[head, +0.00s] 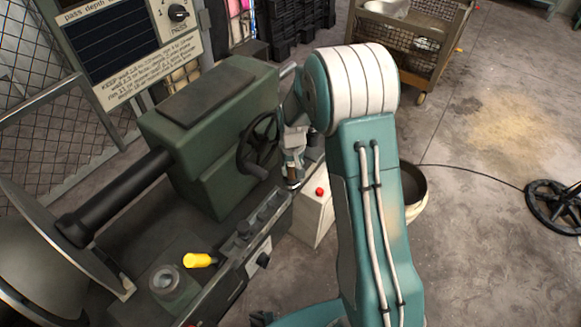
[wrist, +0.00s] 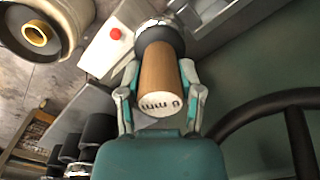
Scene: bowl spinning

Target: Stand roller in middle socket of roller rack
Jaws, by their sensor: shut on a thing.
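My gripper (wrist: 160,88) is shut on the roller (wrist: 158,72), with one pale finger on each side of its brown wooden handle. The handle's white end bears dark lettering and faces the wrist camera. A dark and shiny metal part shows at the roller's far end. In the head view, my gripper (head: 293,160) holds the roller (head: 292,181) beside the machine's handwheel, above the rack's far end. The roller rack (head: 255,245) runs along the machine's front edge with several dark round pieces. Dark cylinders of the rack (wrist: 97,130) stand at lower left in the wrist view. Its middle socket is not clear.
The black handwheel (head: 259,143) is close left of my gripper. A white box with a red button (head: 319,191) and a bucket (head: 414,186) stand to the right. A yellow-handled tool (head: 200,260) lies at the front. Open floor lies farther right.

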